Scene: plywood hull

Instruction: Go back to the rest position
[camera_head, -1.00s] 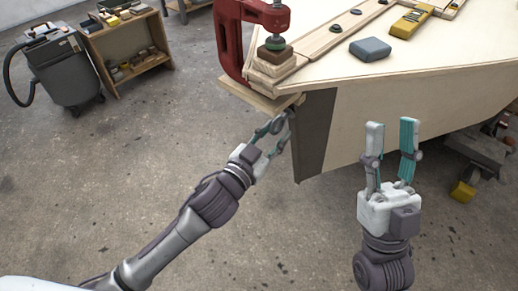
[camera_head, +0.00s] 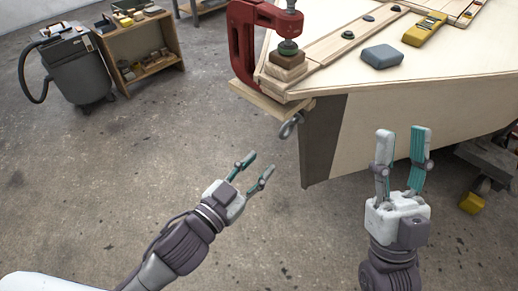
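My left gripper (camera_head: 254,170) is open and empty over the bare floor, to the left of and apart from the plywood hull (camera_head: 400,118). My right gripper (camera_head: 402,136) is upright in front of the hull's side, with its fingers apart and nothing between them. A red clamp (camera_head: 242,42) grips the hull's near left corner over stacked wooden blocks (camera_head: 287,66). A small grey metal ring or hook (camera_head: 290,126) shows below that corner.
A grey-blue block (camera_head: 382,56) and a yellow tool (camera_head: 425,28) lie on the hull top. A wooden shelf (camera_head: 150,72) and a grey vacuum (camera_head: 78,68) stand at the back left. Grey floor (camera_head: 90,190) at the left is clear.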

